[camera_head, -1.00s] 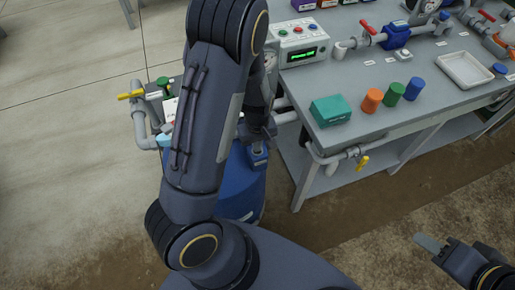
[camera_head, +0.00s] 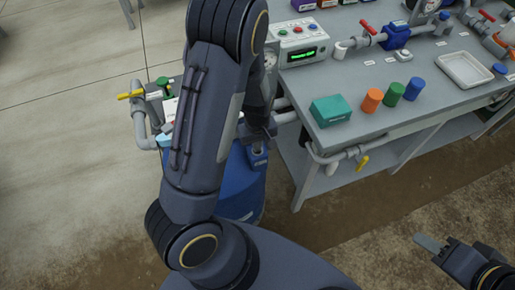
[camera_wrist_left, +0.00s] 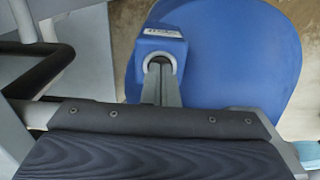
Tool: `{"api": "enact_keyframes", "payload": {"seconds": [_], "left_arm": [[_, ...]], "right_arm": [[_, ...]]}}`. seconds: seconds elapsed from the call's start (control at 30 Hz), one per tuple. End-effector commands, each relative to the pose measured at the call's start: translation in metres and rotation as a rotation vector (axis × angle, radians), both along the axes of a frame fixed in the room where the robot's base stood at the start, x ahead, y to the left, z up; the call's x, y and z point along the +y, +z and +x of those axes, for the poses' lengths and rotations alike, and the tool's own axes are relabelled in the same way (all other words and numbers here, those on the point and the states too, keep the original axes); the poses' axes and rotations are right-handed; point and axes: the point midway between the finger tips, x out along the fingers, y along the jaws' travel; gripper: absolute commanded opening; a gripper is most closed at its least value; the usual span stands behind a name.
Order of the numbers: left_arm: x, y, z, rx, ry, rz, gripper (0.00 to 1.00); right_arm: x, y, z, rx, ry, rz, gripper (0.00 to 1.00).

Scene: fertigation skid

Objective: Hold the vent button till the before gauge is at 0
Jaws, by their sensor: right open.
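A blue box with a white label (camera_wrist_left: 160,36) stands on the blue tank (camera_wrist_left: 240,60) in the left wrist view. A pale ring on its face surrounds the tips of my left gripper (camera_wrist_left: 161,72), whose fingers are together. The button inside the ring is hidden by the fingertips; I cannot tell how far it is pressed. In the head view the box (camera_head: 258,158) shows just below my left gripper (camera_head: 260,138). A round gauge (camera_head: 270,60) is partly covered by my left arm, and its needle is unreadable. My right gripper (camera_head: 432,246) is open and empty at lower right.
The grey bench (camera_head: 345,90) carries a control box with a green display (camera_head: 302,53), a teal box (camera_head: 330,110), several coloured caps and a white tray (camera_head: 466,69). Another gauge (camera_head: 428,5) is at the top edge. Pipes with yellow valve handles flank the tank.

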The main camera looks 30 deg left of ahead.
Motion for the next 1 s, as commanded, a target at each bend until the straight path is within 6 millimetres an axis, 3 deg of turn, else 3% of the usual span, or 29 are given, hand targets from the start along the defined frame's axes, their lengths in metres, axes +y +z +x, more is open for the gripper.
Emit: {"api": "enact_keyframes", "payload": {"seconds": [0.47, 1.0], "left_arm": [[0.0, 0.003, 0.0, 0.0, 0.0, 0.0, 0.0], [0.0, 0.046, 0.0, -0.001, 0.0, -0.001, 0.0]], "right_arm": [[0.0, 0.003, 0.0, 0.0, 0.0, 0.0, 0.42], [0.0, 0.041, 0.0, 0.0, 0.0, 0.0, 0.42]]}}
